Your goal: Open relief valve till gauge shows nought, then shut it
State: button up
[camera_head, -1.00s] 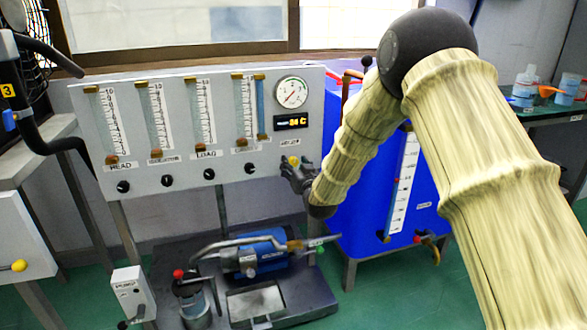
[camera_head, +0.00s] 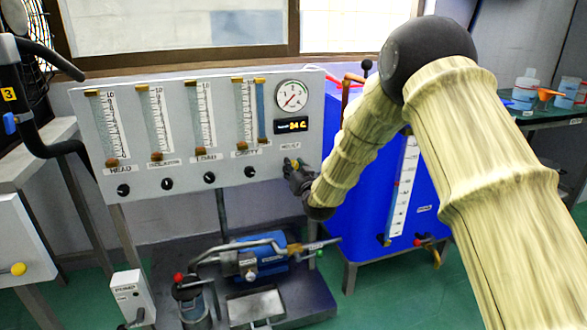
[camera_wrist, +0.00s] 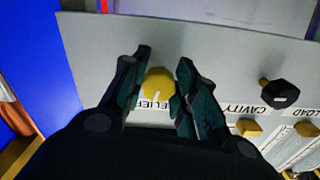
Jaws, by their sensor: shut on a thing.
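The relief valve is a yellow knob (camera_wrist: 158,84) on the grey panel, with the word RELIEF beside it in the wrist view. My gripper (camera_wrist: 164,75) has one finger on each side of the knob and is shut on it.
The panel (camera_head: 180,90) carries several flow tubes with black knobs below. A digital display (camera_head: 291,125) sits under the gauge. A blue tank (camera_head: 345,215) stands right behind my arm. A blue pump (camera_head: 262,262) is on the bench below. In the wrist view a black knob (camera_wrist: 281,93) is to the right.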

jog(key=shift+r+m, duration=0.1)
jog(key=shift+m, duration=0.2)
jog(key=m+p, duration=0.2)
jog(key=p, duration=0.1)
jog(key=shift+r+m, duration=0.1)
jog(key=shift+m, duration=0.3)
jog(key=m+p, duration=0.2)
jog(key=m, duration=0.2)
jog(key=m+p, duration=0.1)
jog(key=m, duration=0.4)
jog(key=shift+a+m, duration=0.1)
jog(key=shift+m, duration=1.5)
jog(key=o, duration=1)
jog(key=shift+s, duration=0.1)
